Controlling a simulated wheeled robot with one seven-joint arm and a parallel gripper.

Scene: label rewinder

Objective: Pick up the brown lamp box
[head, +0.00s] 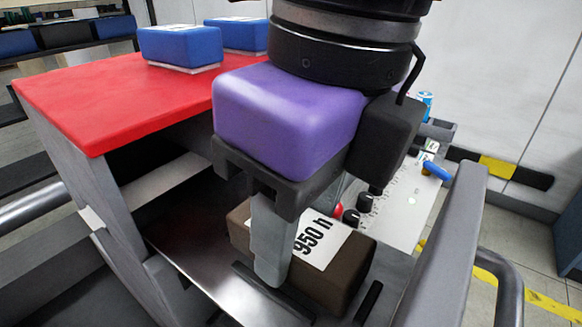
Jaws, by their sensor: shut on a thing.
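The brown lamp box (341,277) has a white label reading "950 h". It shows low in the middle of the head view, at a metal shelf (190,247) beside the red-topped cabinet. My gripper (274,275), with a purple body above, points down at the box. Its near grey finger lies against the box's near side and is shut on it. The far finger is hidden behind the box and the gripper body. I cannot tell whether the box touches the shelf or hangs just above it.
A red cabinet top (100,95) at left carries two blue boxes, one nearer (180,45) and one behind (237,34). A panel with knobs (400,205) stands right of the gripper. A grey upright bar (445,250) rises at the right front.

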